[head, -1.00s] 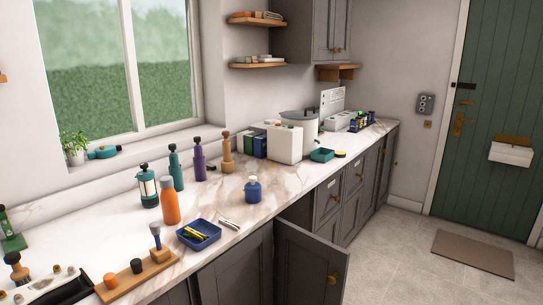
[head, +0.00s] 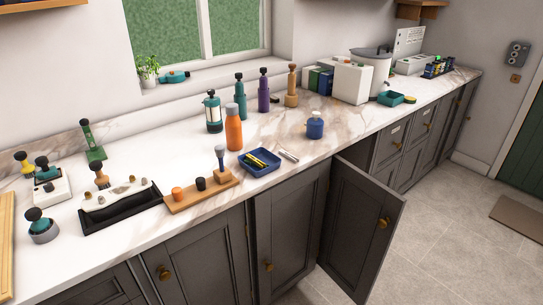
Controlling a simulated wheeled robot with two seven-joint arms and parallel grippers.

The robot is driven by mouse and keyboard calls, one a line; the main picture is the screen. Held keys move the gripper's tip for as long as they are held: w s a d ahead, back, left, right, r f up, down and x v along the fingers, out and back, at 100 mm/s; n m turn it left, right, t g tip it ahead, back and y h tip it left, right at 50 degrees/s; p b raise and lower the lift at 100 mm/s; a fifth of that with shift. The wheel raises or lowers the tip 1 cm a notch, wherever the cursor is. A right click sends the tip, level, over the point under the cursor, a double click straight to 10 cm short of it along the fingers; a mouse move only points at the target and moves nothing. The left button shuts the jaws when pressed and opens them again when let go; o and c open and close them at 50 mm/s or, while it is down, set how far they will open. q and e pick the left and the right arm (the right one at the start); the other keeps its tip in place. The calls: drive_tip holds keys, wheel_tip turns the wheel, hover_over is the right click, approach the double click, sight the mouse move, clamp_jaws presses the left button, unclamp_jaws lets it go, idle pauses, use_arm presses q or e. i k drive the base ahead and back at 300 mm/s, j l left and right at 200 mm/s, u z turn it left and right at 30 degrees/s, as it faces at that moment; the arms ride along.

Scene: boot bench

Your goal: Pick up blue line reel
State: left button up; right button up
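I cannot make out a blue line reel for certain. A low teal object (head: 173,77) lies on the windowsill, too small to identify. A blue tray (head: 260,163) with yellow items in it sits left of the capped blue object. Neither of my grippers is in view.
A grey cupboard door (head: 361,228) stands open into the floor space. An orange bottle (head: 233,130), a lantern (head: 213,112) and several knob-topped items crowd the counter. A black tray (head: 120,209) lies at left. The marble right of the capped blue object is clear.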

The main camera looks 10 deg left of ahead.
sight(314, 128)
drive_tip(key=i+l, duration=0.75)
drive_tip(key=i+l+u, duration=0.15)
drive_tip(key=i+l, duration=0.55)
